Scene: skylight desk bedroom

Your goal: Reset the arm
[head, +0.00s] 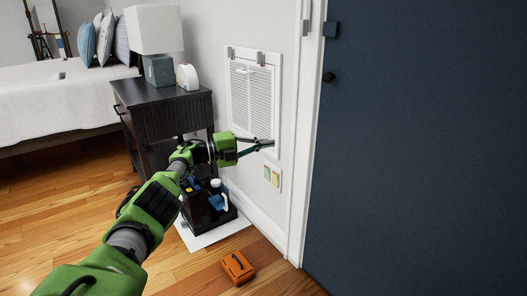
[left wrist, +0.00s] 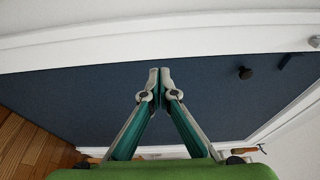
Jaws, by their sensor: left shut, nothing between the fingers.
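My left arm (head: 155,200) is green and reaches in from the lower left in the head view. Its gripper (head: 272,142) is stretched out in front of the wall, near the white louvred vent panel (head: 252,95). In the left wrist view the two fingertips (left wrist: 160,73) meet, and nothing is held between them. Behind them is the dark blue door (left wrist: 75,95). My right gripper is in neither view.
A dark nightstand (head: 165,105) with a lamp (head: 155,35) stands left of the vent. Below the arm, a black caddy (head: 207,217) with bottles sits on a white mat (head: 222,237). An orange box (head: 237,267) lies on the wood floor. The blue door (head: 420,150) fills the right.

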